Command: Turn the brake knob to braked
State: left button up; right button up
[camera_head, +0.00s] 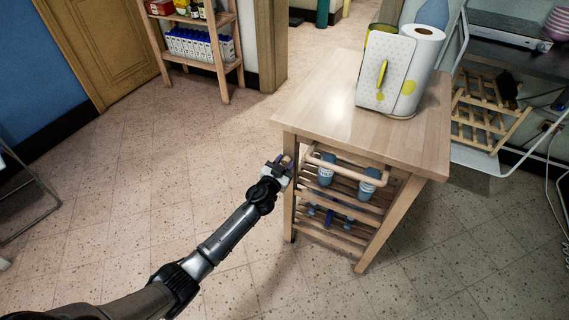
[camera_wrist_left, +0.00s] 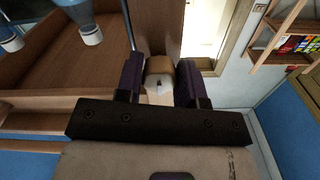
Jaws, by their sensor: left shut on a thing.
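The brake knob (camera_wrist_left: 159,70) is a small rounded tan piece with a pale face and a dark mark. It sits between the two purple fingers of my left gripper (camera_wrist_left: 159,82), which is shut on it. In the head view my left gripper (camera_head: 281,164) reaches the left front corner of the wooden trolley (camera_head: 325,105), just below its top. The fingers mostly hide the knob there, and I cannot read which setting it points to. My right gripper is not in view.
A paper towel roll (camera_head: 419,62) and a white holder with yellow marks (camera_head: 383,75) stand on the trolley top. A stocked shelf (camera_head: 227,77) stands at the back.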

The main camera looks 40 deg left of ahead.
pick_arm(q)
jog(key=shift+c, duration=0.6)
jog(key=m, duration=0.8)
jog(key=shift+m, duration=0.3)
jog(key=m, duration=0.4)
jog(key=shift+a+r, duration=0.1)
jog(key=m+p, duration=0.1)
jog(key=m, duration=0.4)
jog(key=shift+m, duration=0.3)
